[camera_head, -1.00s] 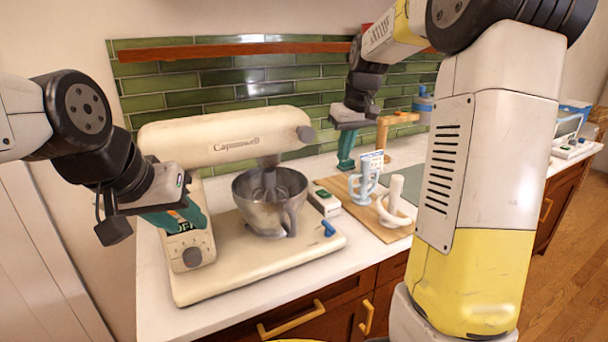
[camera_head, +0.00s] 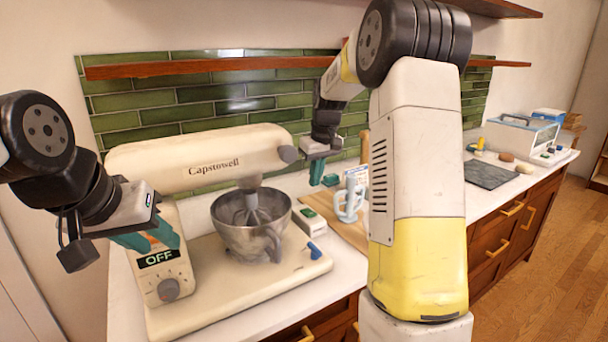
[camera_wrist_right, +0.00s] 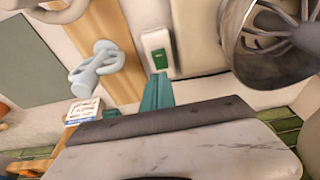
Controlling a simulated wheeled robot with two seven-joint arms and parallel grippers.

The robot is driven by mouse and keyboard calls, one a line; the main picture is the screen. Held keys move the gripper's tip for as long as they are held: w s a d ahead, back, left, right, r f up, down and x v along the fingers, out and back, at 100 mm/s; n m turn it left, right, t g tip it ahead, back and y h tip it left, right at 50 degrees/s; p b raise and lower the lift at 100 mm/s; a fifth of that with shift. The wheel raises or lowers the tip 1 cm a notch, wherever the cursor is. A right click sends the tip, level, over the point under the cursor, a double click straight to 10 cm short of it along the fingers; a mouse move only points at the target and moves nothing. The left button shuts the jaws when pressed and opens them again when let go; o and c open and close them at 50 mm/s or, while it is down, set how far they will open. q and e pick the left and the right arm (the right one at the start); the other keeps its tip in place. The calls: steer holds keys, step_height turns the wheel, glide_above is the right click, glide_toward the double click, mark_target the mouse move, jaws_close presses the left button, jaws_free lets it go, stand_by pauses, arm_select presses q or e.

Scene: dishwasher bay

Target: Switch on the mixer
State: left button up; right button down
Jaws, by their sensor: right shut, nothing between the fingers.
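The cream mixer (camera_head: 190,165) stands on the counter with its head lowered over a steel bowl (camera_head: 262,222). Its front panel carries a black label reading OFF (camera_head: 159,259) and a grey round knob (camera_head: 168,289). A blue lever (camera_head: 314,251) sits on its base. My left gripper (camera_head: 152,240) has teal fingers close by the panel, just above the label; its finger gap is unclear. My right gripper (camera_head: 316,172) is shut and empty, behind and right of the bowl. In the right wrist view, its teal fingers (camera_wrist_right: 157,92) point towards a white box with a green switch (camera_wrist_right: 157,48).
The white switch box (camera_head: 309,221) stands right of the mixer. A wooden board (camera_head: 335,222) with a pale blue mug (camera_head: 350,200) lies beyond it, partly hidden by my right arm. Further right are a dark slab (camera_head: 490,174) and a clear-sided container (camera_head: 522,135).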

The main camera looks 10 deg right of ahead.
mark_target(312, 214)
steer(key=x, duration=0.5)
steer(key=s+x, duration=0.1)
steer(key=x, duration=0.2)
steer(key=shift+d+f, duration=0.15)
steer(key=shift+d, duration=0.05)
steer(key=shift+f, duration=0.75)
steer(key=shift+f, duration=0.1)
steer(key=shift+s+d+f, duration=0.1)
steer(key=shift+s+f, duration=0.1)
steer(key=shift+f, duration=0.15)
steer(key=shift+r, duration=0.15)
steer(key=shift+r, duration=0.75)
